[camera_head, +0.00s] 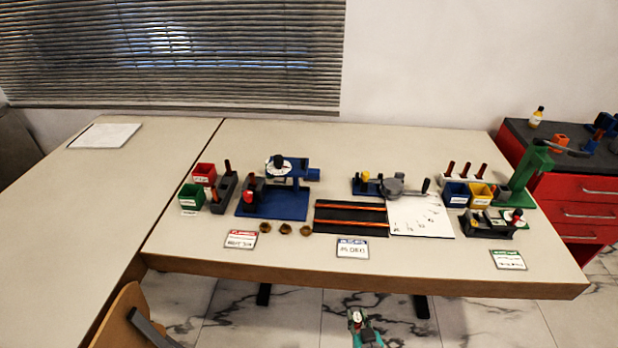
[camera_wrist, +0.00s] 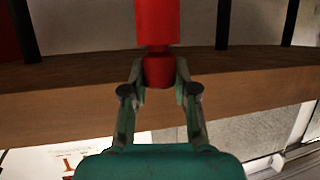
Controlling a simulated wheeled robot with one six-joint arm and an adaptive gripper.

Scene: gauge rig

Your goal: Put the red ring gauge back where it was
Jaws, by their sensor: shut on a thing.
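In the wrist view my gripper (camera_wrist: 160,76) is shut on a bright red cylindrical piece (camera_wrist: 157,22). A narrower red collar of it sits between the two fingertips. No ring opening shows, so I cannot tell from its shape whether it is the red ring gauge. In the head view my gripper (camera_head: 356,318) is at the bottom, in front of the table's front edge and apart from the table things. The piece is too small there to make out clearly. A small red part (camera_head: 250,189) stands on the blue fixture (camera_head: 270,207) at the table's left.
The table (camera_head: 400,268) has a clear front strip with label cards (camera_head: 241,239). Several brass nuts (camera_head: 285,229) lie before the blue fixture. A black mat (camera_head: 350,217), white sheet (camera_head: 425,215), bins (camera_head: 203,173) and green stand (camera_head: 532,165) stand behind. A chair (camera_head: 130,318) is front left.

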